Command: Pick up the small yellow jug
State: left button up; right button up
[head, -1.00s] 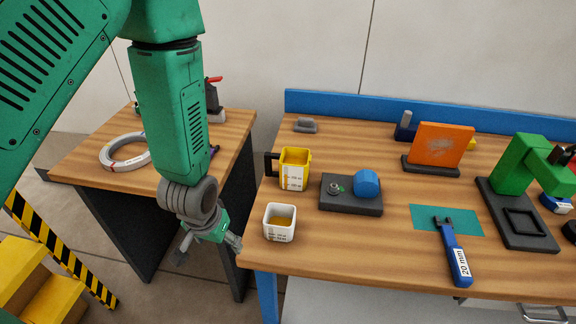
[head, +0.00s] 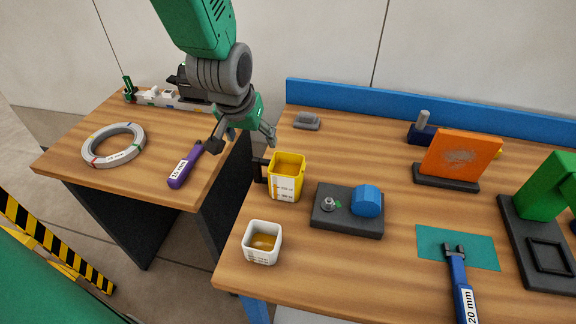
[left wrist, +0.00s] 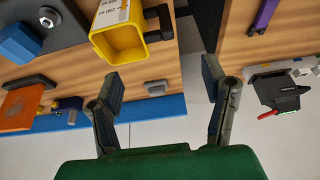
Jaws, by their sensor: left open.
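The small yellow jug (head: 287,178) stands upright near the left end of the right-hand bench, with a white marked label and a dark handle (head: 261,170) on its left side. My left gripper (head: 243,143) is open and empty, up and to the left of the jug, over the gap between the benches. In the left wrist view the jug (left wrist: 122,42) is at the top, with its dark handle (left wrist: 158,24) to its right. The open fingers (left wrist: 166,90) are below it in that picture and do not touch it. My right gripper is not seen.
A white cup (head: 262,243) stands in front of the jug. A dark block with a blue knob (head: 366,200) is close on its right. A grey piece (head: 307,121) lies behind it. The left table holds a strap coil (head: 114,145) and a purple tool (head: 186,165).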

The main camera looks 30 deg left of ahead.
aim_at(261, 161)
pick_arm(q)
jog(key=x, duration=0.8)
jog(key=shift+w+a+f, duration=0.2)
jog(key=shift+a+f, duration=0.05)
jog(key=f, duration=0.3)
jog(key=w+f, duration=0.1)
jog(key=f, duration=0.1)
jog(key=shift+w+d+p, duration=0.1)
jog(key=shift+d+p, duration=0.25)
jog(key=shift+d, duration=0.05)
jog(key=shift+a, duration=0.2)
jog(key=shift+a, duration=0.1)
jog(key=shift+c, duration=1.2)
jog(key=shift+a, duration=0.1)
jog(key=c, duration=1.2)
